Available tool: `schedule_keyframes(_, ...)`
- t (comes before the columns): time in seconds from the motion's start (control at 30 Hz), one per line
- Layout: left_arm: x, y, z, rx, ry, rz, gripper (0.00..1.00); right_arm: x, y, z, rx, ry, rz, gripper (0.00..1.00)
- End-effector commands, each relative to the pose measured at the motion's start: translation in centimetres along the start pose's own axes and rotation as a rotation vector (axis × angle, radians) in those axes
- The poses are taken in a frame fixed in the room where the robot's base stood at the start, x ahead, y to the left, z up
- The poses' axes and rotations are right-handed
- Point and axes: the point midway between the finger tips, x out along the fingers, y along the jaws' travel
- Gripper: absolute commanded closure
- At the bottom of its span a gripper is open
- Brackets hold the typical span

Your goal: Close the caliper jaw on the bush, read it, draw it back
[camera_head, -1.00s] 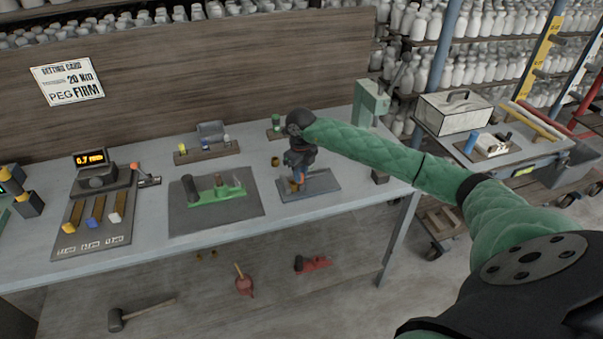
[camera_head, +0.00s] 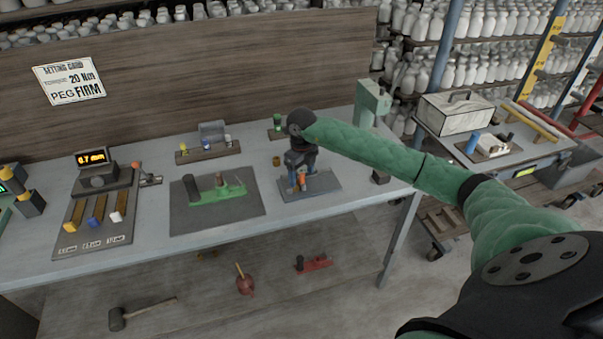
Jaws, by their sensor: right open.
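My right gripper (camera_head: 300,183) points down over a grey-blue plate (camera_head: 324,187) on the bench, right of centre. It is open, with a small orange-red part (camera_head: 302,178) showing at its fingers. The gripper and wrist hide most of what stands on the plate, so I cannot make out the caliper jaw or whether it touches a bush. A small brass cylinder (camera_head: 276,160) stands on the bench just behind and left of the plate. An orange-lit display (camera_head: 92,158) at the left shows a reading in mm, seemingly 0.7. My left gripper is not in view.
A dark mat (camera_head: 185,218) with a green fixture (camera_head: 224,190) lies left of the plate. A board (camera_head: 72,243) with coloured-ended bars is farther left. A green post (camera_head: 369,105) stands behind my right forearm. A small dark block (camera_head: 380,177) sits right of the plate.

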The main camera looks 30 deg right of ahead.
Motion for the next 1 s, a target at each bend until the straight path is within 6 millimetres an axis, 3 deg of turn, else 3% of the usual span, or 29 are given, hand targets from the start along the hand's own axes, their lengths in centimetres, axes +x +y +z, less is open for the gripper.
schedule_keyframes(0.27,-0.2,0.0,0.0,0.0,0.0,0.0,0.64,-0.5,-0.1,0.0,0.0,0.0,-0.001,0.31)
schedule_keyframes(1.0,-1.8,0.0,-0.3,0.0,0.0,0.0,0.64,-6.3,0.0,0.0,0.0,0.0,-0.001,0.31)
